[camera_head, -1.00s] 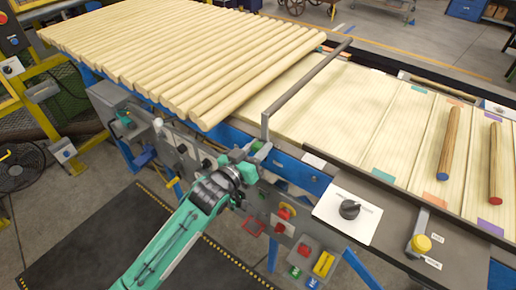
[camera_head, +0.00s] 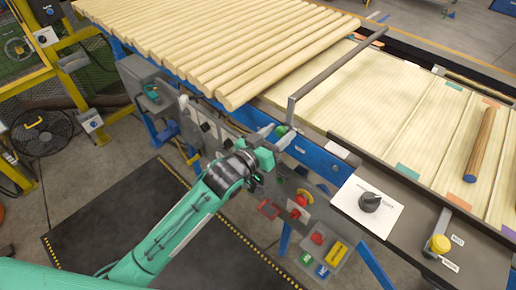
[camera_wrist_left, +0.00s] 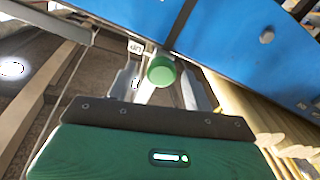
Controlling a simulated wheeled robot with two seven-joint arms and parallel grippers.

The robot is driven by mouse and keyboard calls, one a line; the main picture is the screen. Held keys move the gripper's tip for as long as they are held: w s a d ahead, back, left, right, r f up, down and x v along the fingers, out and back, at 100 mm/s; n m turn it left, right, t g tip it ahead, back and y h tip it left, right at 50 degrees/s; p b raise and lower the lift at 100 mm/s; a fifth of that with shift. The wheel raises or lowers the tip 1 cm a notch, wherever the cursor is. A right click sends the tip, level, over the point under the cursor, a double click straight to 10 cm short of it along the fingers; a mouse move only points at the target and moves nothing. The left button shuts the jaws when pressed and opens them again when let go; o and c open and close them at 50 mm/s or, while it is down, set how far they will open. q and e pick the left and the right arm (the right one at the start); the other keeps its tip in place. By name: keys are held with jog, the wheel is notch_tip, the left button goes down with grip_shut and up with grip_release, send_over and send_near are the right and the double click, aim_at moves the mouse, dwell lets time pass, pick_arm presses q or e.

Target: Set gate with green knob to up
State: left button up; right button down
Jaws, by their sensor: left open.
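The green knob (camera_wrist_left: 161,71) is a round cap on a pale stem in the left wrist view, with a small label (camera_wrist_left: 136,47) reading "UP" just beyond it. In the head view the green knob (camera_head: 281,130) is small, at the table's near edge by the foot of a grey bar gate (camera_head: 335,70) that spans the boards. My left gripper (camera_head: 276,136) is open, its fingers on either side of the knob. In the left wrist view, too, the fingers (camera_wrist_left: 161,88) flank the knob; whether they touch it I cannot tell. My right gripper is out of view.
Pale round logs (camera_head: 220,45) lie in a row left of the gate. One log with a blue end (camera_head: 480,145) lies at right. A yellow-knobbed lever (camera_head: 438,243), a black dial (camera_head: 370,201) and a red button (camera_head: 299,201) are on the near side.

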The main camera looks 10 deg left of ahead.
pick_arm(q)
jog(key=v, duration=0.4)
jog(key=shift+s+f+b, duration=0.1)
jog(key=shift+f+b, duration=0.1)
jog(key=shift+b, duration=0.15)
jog(key=b+v, duration=0.1)
jog(key=v, duration=0.6)
jog(key=shift+s+a+r, duration=0.25)
jog(key=shift+s, duration=0.05)
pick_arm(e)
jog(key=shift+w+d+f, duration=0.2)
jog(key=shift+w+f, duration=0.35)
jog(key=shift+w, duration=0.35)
